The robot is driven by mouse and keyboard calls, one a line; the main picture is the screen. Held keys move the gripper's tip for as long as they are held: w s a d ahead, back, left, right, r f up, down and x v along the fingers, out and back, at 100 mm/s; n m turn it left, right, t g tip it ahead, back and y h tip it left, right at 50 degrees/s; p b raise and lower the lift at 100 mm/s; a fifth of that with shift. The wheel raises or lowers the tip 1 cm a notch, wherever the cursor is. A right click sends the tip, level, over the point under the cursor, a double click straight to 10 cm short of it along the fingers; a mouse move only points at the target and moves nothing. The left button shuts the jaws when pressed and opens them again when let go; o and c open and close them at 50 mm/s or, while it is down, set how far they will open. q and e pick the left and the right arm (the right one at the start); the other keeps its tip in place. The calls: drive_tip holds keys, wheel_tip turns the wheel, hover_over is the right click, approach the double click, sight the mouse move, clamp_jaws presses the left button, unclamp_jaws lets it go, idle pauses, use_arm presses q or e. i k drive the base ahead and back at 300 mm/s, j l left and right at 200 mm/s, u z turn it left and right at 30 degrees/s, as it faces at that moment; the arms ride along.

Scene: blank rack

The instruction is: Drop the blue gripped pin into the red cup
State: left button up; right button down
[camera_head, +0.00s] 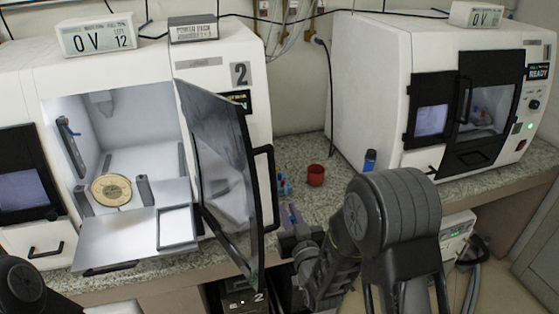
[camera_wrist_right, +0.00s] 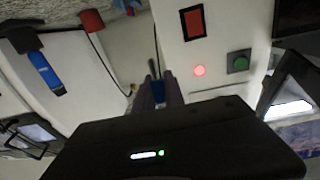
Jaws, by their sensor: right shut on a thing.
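The red cup (camera_head: 316,175) stands on the speckled counter between the two machines; it also shows at the top left of the right wrist view (camera_wrist_right: 92,20). My right gripper (camera_head: 291,214) is in front of the cup, lower and to its left in the head view, and apart from it. In the right wrist view its fingers (camera_wrist_right: 160,90) are shut on the blue pin (camera_wrist_right: 158,91), which is mostly hidden between them. My left gripper is not in view; only a dark part of my left arm shows at the bottom left.
The left machine's open door (camera_head: 222,165) stands just left of my right gripper. Small coloured items (camera_head: 284,185) lie on the counter left of the cup. A blue cylinder (camera_head: 370,160) stands beside the right machine (camera_head: 375,75).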

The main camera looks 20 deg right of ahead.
sight(316, 183)
drive_tip(key=l+u, duration=0.25)
drive_tip(key=l, duration=0.2)
drive_tip(key=l+u, duration=0.25)
drive_tip(key=l, duration=0.2)
drive_tip(key=k+l+u, duration=0.1)
drive_tip(key=l+u, duration=0.2)
drive_tip(key=k+l+u, duration=0.25)
drive_tip(key=l, duration=0.25)
drive_tip(key=l+u, duration=0.25)
drive_tip(key=l, duration=0.2)
drive_tip(key=i+l, duration=0.35)
drive_tip(key=l, duration=0.1)
